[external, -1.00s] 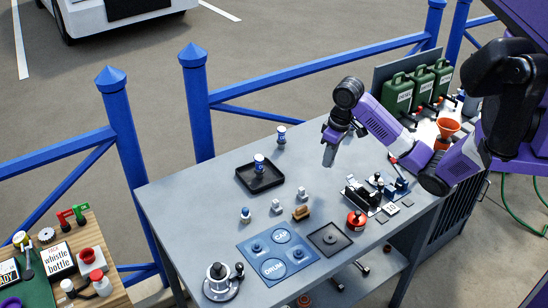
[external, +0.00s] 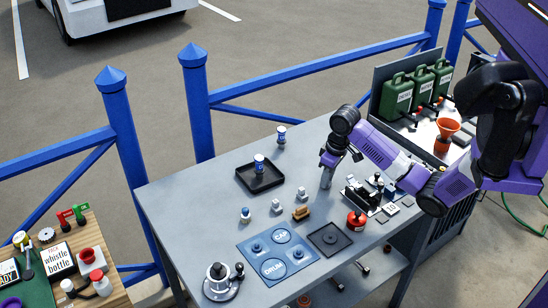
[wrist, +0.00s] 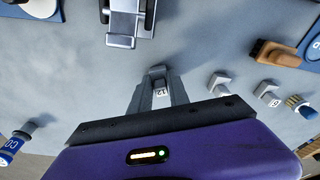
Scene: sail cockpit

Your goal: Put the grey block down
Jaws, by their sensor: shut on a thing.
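My gripper (external: 326,183) is low over the grey bench top (external: 200,190), pointing down. In the wrist view my gripper (wrist: 158,82) is shut on a small grey block (wrist: 160,89), which has a pale label with dark marks on its face. The block is between the fingertips, at or close above the bench; I cannot tell whether it touches. In the external view the fingers hide it. Two similar grey blocks (wrist: 218,84) (wrist: 268,95) stand apart to the right in the wrist view.
A black-and-silver fixture (external: 361,195) stands right of my gripper, with a red can (external: 356,223) nearer the front. A wooden brush (external: 301,212) and blue CAP/DRUM mat (external: 262,272) lie left and front. A black tray (external: 262,187) holds a blue-and-white can. Bench behind my gripper is clear.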

